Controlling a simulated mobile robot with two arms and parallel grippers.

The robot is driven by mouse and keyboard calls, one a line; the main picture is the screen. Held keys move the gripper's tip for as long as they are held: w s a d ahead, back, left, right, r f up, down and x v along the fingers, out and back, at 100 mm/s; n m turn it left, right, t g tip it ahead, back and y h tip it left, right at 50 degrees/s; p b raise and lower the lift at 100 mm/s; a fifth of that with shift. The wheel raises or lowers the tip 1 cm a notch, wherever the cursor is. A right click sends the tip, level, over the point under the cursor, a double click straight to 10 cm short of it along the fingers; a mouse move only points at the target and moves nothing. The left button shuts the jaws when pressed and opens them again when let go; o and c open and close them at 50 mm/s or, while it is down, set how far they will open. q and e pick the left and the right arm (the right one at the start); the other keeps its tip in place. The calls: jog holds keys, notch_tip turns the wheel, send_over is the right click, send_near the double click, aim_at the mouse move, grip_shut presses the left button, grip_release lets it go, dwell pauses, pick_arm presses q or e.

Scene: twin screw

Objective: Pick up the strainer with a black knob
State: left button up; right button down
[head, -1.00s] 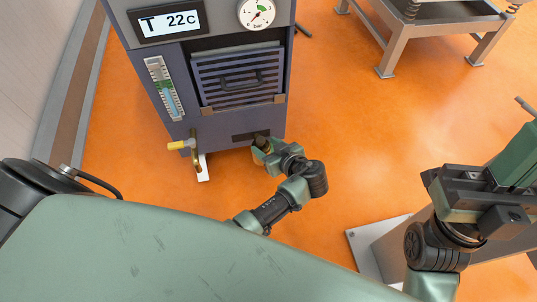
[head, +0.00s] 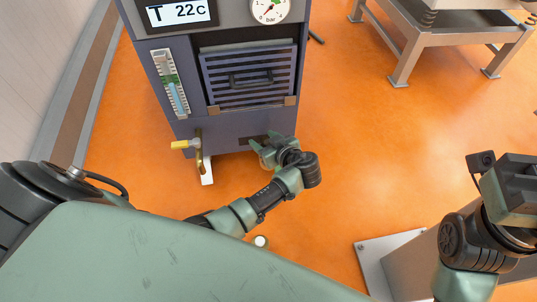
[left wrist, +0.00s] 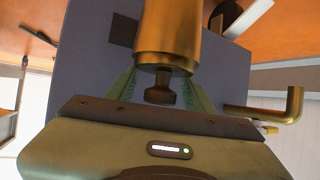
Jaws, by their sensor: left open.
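The strainer is a brass cylinder (left wrist: 168,30) with a dark knob (left wrist: 160,92) on its near end, seen in the left wrist view. My left gripper (left wrist: 162,86) is open, with one green finger on each side of the knob. I cannot tell whether the fingers touch it. In the head view my left gripper (head: 268,153) is low at the front of the dark blue cabinet (head: 228,128) and hides the strainer. My right gripper (head: 515,190) is at the right edge, away from the cabinet; its jaws cannot be made out.
A yellow-handled valve (head: 184,144) with a brass pipe sticks out left of my left gripper. A bent brass pipe (left wrist: 292,105) shows close on the right in the left wrist view. A metal stand (head: 410,60) is at the upper right.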

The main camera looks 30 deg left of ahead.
pick_arm(q)
grip_shut()
jog(key=shift+r, duration=0.15)
